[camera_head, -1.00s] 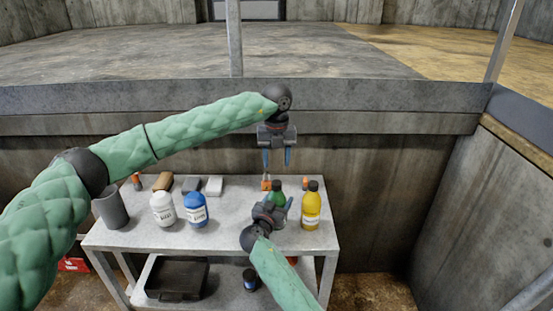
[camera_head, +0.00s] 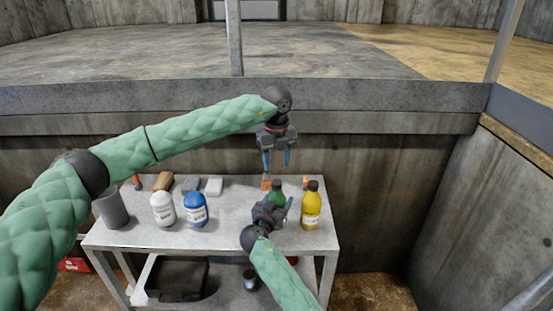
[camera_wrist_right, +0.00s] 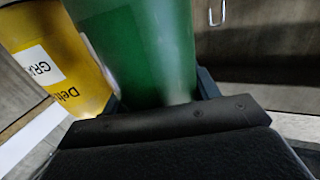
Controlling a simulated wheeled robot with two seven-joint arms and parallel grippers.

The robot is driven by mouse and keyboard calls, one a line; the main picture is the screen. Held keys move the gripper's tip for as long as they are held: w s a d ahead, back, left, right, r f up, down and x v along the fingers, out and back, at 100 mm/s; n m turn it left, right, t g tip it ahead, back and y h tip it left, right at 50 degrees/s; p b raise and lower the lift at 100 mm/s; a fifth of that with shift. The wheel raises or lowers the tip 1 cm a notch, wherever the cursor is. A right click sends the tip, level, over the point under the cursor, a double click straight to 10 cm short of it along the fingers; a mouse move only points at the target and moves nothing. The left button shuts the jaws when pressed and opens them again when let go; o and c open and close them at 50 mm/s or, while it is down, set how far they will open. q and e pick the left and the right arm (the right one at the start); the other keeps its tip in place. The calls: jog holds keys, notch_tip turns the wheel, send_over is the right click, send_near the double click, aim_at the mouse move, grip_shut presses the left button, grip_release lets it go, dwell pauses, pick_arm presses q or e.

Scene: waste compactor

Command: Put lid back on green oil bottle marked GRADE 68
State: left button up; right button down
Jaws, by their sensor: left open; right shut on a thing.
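The green bottle (camera_head: 277,191) stands on the table, partly hidden behind my right gripper (camera_head: 276,207). It fills the middle of the right wrist view (camera_wrist_right: 150,45), between the fingers, with no label readable there. My right gripper is shut on the bottle's body. My left gripper (camera_head: 277,162) hangs above the bottle, fingers down, open, with nothing visible between them. The bottle's top is small and dark in the head view; I cannot tell whether a lid sits on it. No separate lid can be made out.
A yellow bottle (camera_head: 311,207) with a dark cap stands close to the right. White (camera_head: 163,209) and blue (camera_head: 195,210) bottles and a grey cup (camera_head: 112,208) stand left on the table (camera_head: 237,232). Small blocks line the back. A concrete ledge (camera_head: 380,98) rises behind.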

aim_at(276, 182)
pick_arm(q)
notch_tip(276, 182, down, 7)
jog(key=shift+f, duration=0.15)
dwell(0.4)
jog(key=shift+c, duration=0.2)
jog(key=c, duration=1)
jog(key=m, duration=2.8)
jog(key=shift+a, duration=0.1)
jog(key=o, duration=1.2)
